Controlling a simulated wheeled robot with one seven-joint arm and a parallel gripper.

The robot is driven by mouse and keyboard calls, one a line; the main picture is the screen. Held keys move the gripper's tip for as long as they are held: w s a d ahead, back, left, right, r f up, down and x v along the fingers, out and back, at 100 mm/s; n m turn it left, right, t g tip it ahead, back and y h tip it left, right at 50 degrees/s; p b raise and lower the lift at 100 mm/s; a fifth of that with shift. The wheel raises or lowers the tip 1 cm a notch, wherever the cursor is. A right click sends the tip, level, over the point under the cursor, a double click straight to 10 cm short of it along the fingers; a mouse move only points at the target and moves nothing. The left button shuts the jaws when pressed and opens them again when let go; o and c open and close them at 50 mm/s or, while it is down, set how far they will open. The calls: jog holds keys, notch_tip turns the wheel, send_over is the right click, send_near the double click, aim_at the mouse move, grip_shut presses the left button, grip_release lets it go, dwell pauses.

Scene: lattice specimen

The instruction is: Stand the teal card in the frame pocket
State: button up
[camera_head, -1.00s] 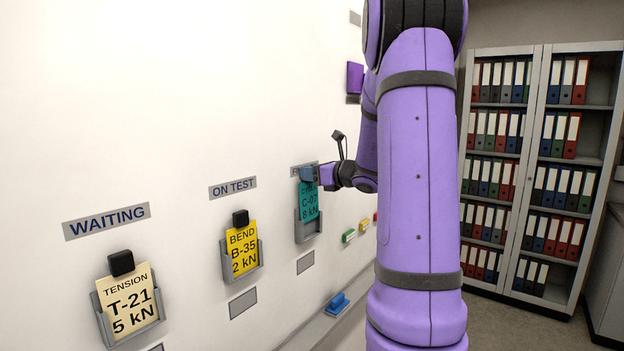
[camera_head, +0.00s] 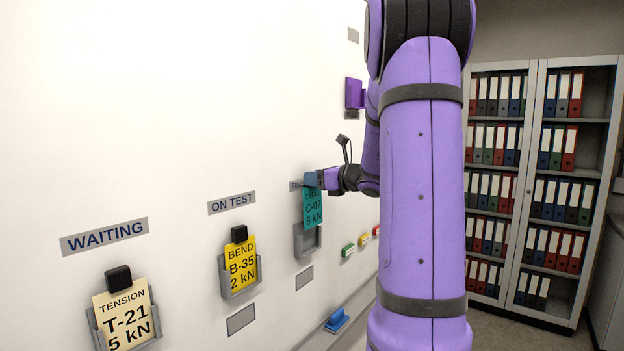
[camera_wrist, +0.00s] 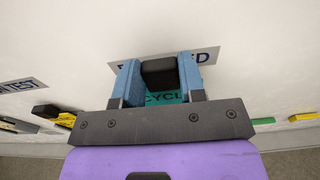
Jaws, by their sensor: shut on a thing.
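The teal card (camera_head: 313,209), marked C-07 8 kN, hangs upright from my gripper (camera_head: 312,179), its lower edge overlapping the top of a grey wall pocket (camera_head: 307,243). I cannot tell whether that edge is inside the pocket or in front of it. In the wrist view the blue fingers of my gripper (camera_wrist: 160,76) are shut on the black block (camera_wrist: 159,73) at the card's top. A strip of the teal card (camera_wrist: 165,98) reading "CYCLE" shows below it. A partly hidden label (camera_head: 296,186) is on the wall behind.
A yellow card (camera_head: 241,264) and a cream card (camera_head: 124,314) stand in pockets to the left, under ON TEST and WAITING labels. A purple holder (camera_head: 354,92) is higher on the wall. A blue object (camera_head: 337,320) lies on the ledge below. A binder cabinet (camera_head: 540,190) stands right.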

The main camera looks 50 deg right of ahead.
jog(key=s, duration=0.6)
jog(key=shift+s+d, duration=0.25)
dwell(0.3)
